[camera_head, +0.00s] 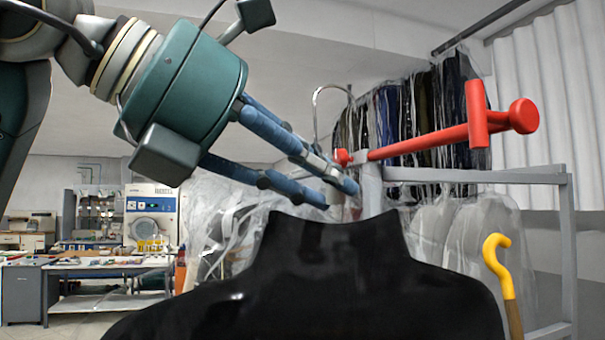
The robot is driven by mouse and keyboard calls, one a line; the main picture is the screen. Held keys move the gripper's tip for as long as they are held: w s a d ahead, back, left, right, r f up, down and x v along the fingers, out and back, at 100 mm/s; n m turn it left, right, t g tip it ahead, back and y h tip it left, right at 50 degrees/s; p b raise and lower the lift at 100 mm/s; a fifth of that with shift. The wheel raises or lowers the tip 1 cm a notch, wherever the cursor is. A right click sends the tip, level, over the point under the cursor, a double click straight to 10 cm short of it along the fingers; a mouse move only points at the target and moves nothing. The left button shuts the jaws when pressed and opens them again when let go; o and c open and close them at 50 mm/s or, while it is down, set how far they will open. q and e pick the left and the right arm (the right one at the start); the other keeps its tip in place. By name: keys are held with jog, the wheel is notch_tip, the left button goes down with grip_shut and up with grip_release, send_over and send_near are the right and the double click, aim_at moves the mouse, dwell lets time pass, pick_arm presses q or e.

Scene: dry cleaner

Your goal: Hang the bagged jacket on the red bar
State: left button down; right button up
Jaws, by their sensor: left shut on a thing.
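The bagged jacket (310,285) is a large black shape with glossy highlights, filling the bottom centre. A curved metal hanger hook (332,88) rises above the jacket's collar, beside the red bar's near end in the picture. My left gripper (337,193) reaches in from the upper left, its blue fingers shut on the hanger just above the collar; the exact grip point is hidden. The red bar (430,139) slopes up to the right from a grey post and ends in a crosspiece and round knob. The hook appears apart from the bar, though depth is hard to judge. My right gripper is out of view.
A grey rack frame (470,174) stands at the right below the red bar. Bagged garments (400,112) hang behind it. A yellow-handled cane (497,262) stands at the lower right. A work table (95,268) and a white machine (150,212) are far left.

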pick_arm(q)
jog(key=shift+w+d+r+p, duration=0.1)
jog(key=shift+w+d+p, duration=0.2)
jog(key=shift+d, duration=0.75)
jog(key=shift+w+d+p, duration=0.25)
jog(key=shift+w+d, duration=0.2)
jog(key=shift+d, duration=0.55)
jog(key=shift+w+d+r+p, duration=0.1)
jog(key=shift+w+d+p, duration=0.2)
jog(key=shift+d, duration=0.75)
jog(key=shift+f, duration=0.1)
jog(key=shift+a, duration=0.1)
jog(key=shift+w+d, duration=0.3)
jog(key=shift+d, duration=0.5)
jog(key=shift+d, duration=0.1)
jog(key=shift+w+d, duration=0.15)
jog(key=shift+d, duration=0.15)
jog(key=shift+w+d+p, duration=0.3)
jog(key=shift+d, duration=0.6)
jog(key=shift+w+d+p, duration=0.2)
jog(key=shift+w+d, duration=0.05)
jog(key=shift+d, duration=0.5)
jog(key=shift+w+d+p, duration=0.2)
jog(key=shift+w+d, duration=0.05)
jog(key=shift+d, duration=0.45)
